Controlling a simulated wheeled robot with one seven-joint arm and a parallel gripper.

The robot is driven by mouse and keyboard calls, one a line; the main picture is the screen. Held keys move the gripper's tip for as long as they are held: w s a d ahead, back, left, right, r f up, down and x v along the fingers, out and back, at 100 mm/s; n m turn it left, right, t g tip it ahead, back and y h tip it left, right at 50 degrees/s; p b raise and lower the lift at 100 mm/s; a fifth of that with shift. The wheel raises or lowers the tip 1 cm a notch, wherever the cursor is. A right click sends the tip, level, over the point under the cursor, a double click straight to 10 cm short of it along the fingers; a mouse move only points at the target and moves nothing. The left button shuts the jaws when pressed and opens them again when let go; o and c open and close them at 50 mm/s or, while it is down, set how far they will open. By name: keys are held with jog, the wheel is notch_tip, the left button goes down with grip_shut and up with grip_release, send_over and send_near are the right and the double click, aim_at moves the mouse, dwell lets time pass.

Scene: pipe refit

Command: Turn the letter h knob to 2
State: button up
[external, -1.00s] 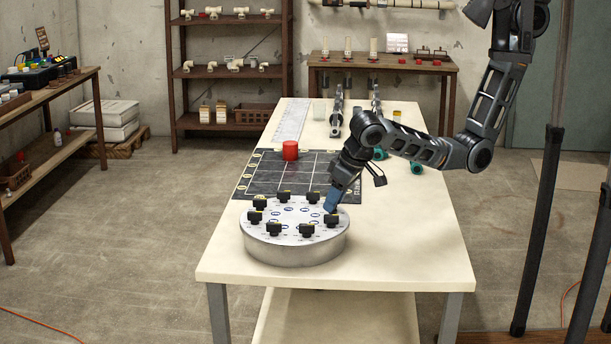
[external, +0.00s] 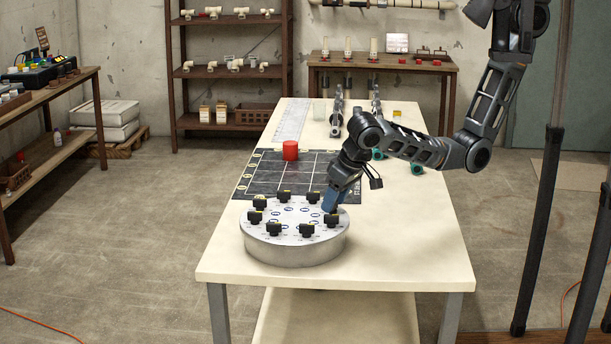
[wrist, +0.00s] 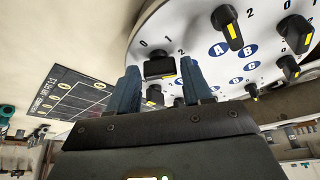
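A round grey dial stand (external: 296,250) with a white top and a ring of black knobs sits at the table's near left. My gripper (external: 330,208) points down at the knob on the stand's right side. In the wrist view my gripper's two blue fingers (wrist: 160,72) stand on either side of a black knob (wrist: 159,66) with a yellow mark. A narrow gap shows between knob and fingers. Numbers 0, 1 and 2 are printed around this knob; its letter is hidden. The neighbouring knob (wrist: 228,27) lies by the blue letter A (wrist: 222,50).
A dark grid mat (external: 265,185) with a red cylinder (external: 290,150) lies behind the stand. Pipe parts and clamps (external: 337,115) stand at the table's back. The table's right front (external: 415,250) is clear.

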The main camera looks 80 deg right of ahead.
aim_at(345, 216)
jog(key=shift+o, duration=1.2)
jog(key=shift+r, duration=0.1)
jog(key=v, duration=0.7)
jog(key=shift+s+r+b, duration=0.15)
jog(key=shift+r+b, duration=0.15)
jog(key=shift+b, duration=0.15)
jog(key=shift+a+f, duration=0.1)
